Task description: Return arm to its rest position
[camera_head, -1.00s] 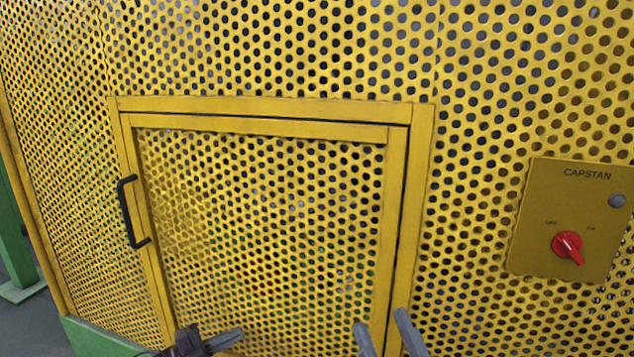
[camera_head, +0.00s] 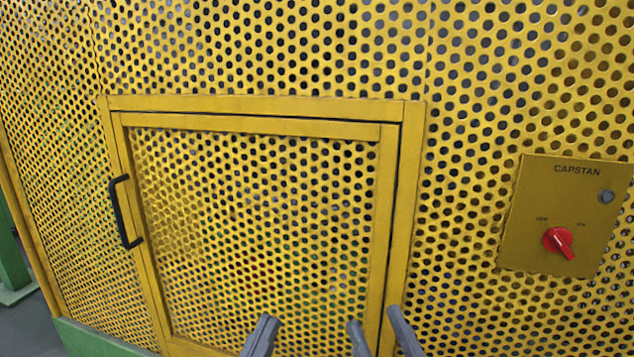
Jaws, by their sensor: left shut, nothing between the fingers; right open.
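My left gripper (camera_head: 261,336) shows at the bottom edge, in front of the lower part of the yellow mesh door. Its fingers are shut together with nothing between them and point up. My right gripper (camera_head: 380,331) is just to its right, in front of the door's lower right frame. Its two fingers are apart and empty. The rest of both arms is below the picture. Neither gripper visibly holds anything.
The yellow mesh door (camera_head: 257,120) looks closed in the perforated guard. Its black handle (camera_head: 123,212) is on the left. A CAPSTAN panel (camera_head: 535,200) with a red knob (camera_head: 558,242) is on the right. A green base rail (camera_head: 95,340) runs along the lower left.

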